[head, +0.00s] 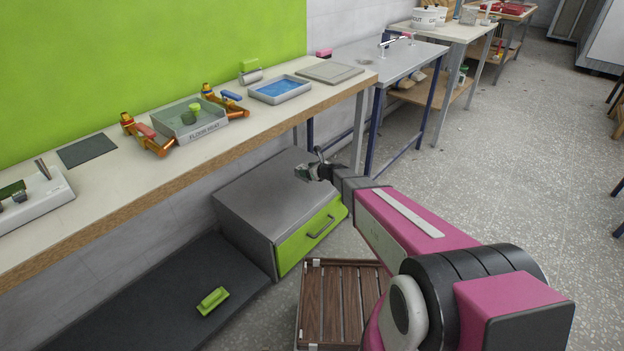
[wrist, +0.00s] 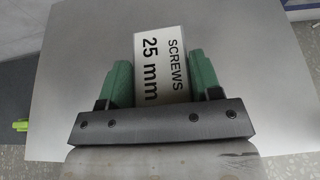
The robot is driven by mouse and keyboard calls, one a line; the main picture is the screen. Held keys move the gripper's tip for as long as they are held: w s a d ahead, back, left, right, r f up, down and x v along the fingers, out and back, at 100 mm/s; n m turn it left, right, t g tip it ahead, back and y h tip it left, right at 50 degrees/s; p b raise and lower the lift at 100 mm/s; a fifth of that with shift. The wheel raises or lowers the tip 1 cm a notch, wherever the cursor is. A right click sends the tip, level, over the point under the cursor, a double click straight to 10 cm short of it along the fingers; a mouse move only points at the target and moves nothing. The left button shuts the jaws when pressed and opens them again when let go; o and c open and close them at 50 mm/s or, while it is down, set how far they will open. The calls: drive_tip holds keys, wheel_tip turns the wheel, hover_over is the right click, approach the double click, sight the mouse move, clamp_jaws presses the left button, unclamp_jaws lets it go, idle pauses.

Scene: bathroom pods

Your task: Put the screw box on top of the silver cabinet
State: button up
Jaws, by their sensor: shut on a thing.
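The screw box (wrist: 163,66) is white and marked "SCREWS 25 mm". In the wrist view it sits between the two green fingers of my gripper (wrist: 153,74), which is shut on it. The silver cabinet (head: 265,190) stands on the floor with a green drawer front; its grey top (wrist: 75,80) fills most of the wrist view behind the box. In the head view my gripper (head: 308,172) is over the right back part of the cabinet top. The box is mostly hidden there, and I cannot tell whether it touches the top.
A long workbench (head: 220,130) runs above and behind the cabinet, with trays and orange clamps on it. A brown slatted crate (head: 338,305) stands in front of the drawer. A green brush-like object (head: 212,300) lies on the dark low surface at left.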

drive_tip(key=w+d+f, duration=0.2)
drive_tip(key=d, duration=0.1)
drive_tip(key=shift+w+f, duration=0.2)
drive_tip(key=shift+f, duration=1.95)
drive_tip(key=shift+f, duration=0.2)
drive_tip(key=o, duration=1.1)
drive_tip(key=shift+r, duration=0.2)
drive_tip(key=s+d+r+n+g+h, duration=0.2)
drive_tip(key=s+d+r+n, duration=0.4)
drive_tip(key=s, duration=0.5)
drive_tip(key=s+d+r+n+g+h, duration=0.3)
drive_tip(key=s+d+r+n+h, duration=0.2)
drive_tip(key=s+d+n, duration=0.4)
drive_tip(key=s+d+r+n+g+h, duration=0.3)
drive_tip(key=s+d+r+n, duration=0.3)
drive_tip(key=s, duration=0.8)
drive_tip(key=shift+s+d+r+n+h, duration=0.15)
drive_tip(key=shift+d+n, duration=0.15)
drive_tip(key=shift+n, duration=0.45)
drive_tip(key=shift+w+d+r+n+h, duration=0.1)
drive_tip(key=shift+d+n, duration=0.25)
drive_tip(key=shift+n, duration=0.45)
drive_tip(key=shift+s+d+r+n+h, duration=0.15)
drive_tip(key=shift+d+n, duration=0.15)
drive_tip(key=shift+n, duration=0.45)
